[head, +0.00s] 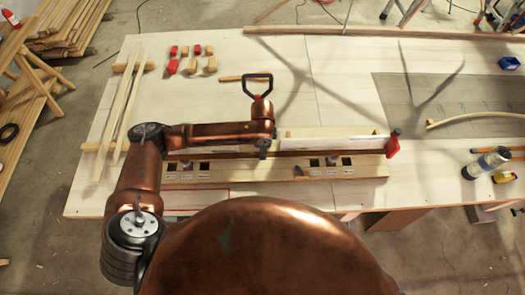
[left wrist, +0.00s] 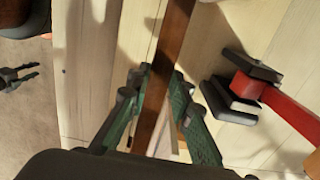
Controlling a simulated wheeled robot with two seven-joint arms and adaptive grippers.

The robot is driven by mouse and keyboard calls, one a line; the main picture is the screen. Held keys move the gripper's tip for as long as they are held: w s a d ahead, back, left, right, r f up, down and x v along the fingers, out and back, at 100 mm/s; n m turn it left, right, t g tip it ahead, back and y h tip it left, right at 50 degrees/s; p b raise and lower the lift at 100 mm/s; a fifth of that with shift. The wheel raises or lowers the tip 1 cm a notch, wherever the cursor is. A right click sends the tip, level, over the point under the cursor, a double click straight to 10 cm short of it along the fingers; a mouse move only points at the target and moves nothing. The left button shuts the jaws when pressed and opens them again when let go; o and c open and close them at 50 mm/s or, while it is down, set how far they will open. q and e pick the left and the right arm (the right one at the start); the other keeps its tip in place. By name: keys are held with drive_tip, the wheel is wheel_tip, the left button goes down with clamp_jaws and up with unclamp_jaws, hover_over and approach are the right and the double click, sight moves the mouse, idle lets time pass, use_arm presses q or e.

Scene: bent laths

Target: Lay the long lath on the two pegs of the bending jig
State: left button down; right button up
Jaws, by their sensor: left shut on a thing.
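The long lath (left wrist: 178,28) is a brown strip in the left wrist view. It runs from the top edge down between the green-padded fingers of my left gripper (left wrist: 160,98), which is shut on it. In the head view the left gripper (head: 263,152) points down over the bench, beside a long wooden base with dark square slots (head: 275,171), which seems to be the bending jig. Small grey pieces on it may be its pegs; whether the lath touches them I cannot tell. My right gripper (left wrist: 18,76) appears small, dark and open at the left of the left wrist view.
Red and wooden blocks (head: 192,60) lie at the back. A bottle (head: 486,163) and curved strip (head: 475,117) are at right.

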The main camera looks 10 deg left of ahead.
use_arm(q)
drive_tip(key=shift+f, duration=0.4)
drive_tip(key=c, duration=1.7)
unclamp_jaws()
drive_tip(key=shift+o, duration=1)
drive_tip(key=shift+r+p, duration=0.8)
drive_tip(key=shift+p, duration=0.15)
drive_tip(key=shift+r+p, duration=2.2)
drive_tip(key=shift+p, duration=0.15)
